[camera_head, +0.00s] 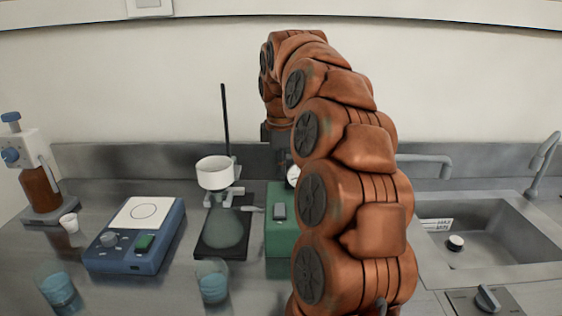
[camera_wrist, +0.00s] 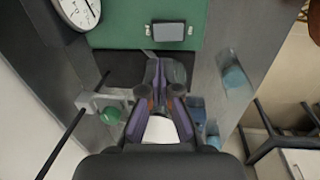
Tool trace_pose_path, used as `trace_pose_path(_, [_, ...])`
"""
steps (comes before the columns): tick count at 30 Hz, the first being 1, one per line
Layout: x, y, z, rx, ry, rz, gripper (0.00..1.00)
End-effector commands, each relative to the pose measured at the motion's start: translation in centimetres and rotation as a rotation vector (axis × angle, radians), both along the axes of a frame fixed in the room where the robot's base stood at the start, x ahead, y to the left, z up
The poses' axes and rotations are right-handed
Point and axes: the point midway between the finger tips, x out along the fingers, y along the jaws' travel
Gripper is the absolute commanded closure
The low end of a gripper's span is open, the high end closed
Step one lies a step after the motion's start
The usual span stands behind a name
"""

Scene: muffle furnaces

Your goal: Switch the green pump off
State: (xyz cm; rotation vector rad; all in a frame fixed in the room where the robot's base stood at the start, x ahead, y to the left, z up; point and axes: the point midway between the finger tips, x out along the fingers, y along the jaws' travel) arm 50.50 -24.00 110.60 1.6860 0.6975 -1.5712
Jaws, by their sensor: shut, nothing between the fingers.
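The green pump (camera_head: 279,240) is a green box on the steel bench, partly hidden behind my arm in the head view. Contact with the pump does not show. In the head view my arm hides the fingertips.
A flask (camera_head: 224,230) with a white funnel (camera_head: 215,172) and a stand rod (camera_head: 225,120) is close left of the pump. A sink (camera_head: 500,235) is right.

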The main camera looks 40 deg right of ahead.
Motion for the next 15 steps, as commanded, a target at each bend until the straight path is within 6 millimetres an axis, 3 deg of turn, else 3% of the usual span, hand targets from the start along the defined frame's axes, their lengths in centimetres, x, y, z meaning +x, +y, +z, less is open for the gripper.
trace_pose_path(15, [0.6,-0.5,-6.7,0.003,0.005,0.000,1.00])
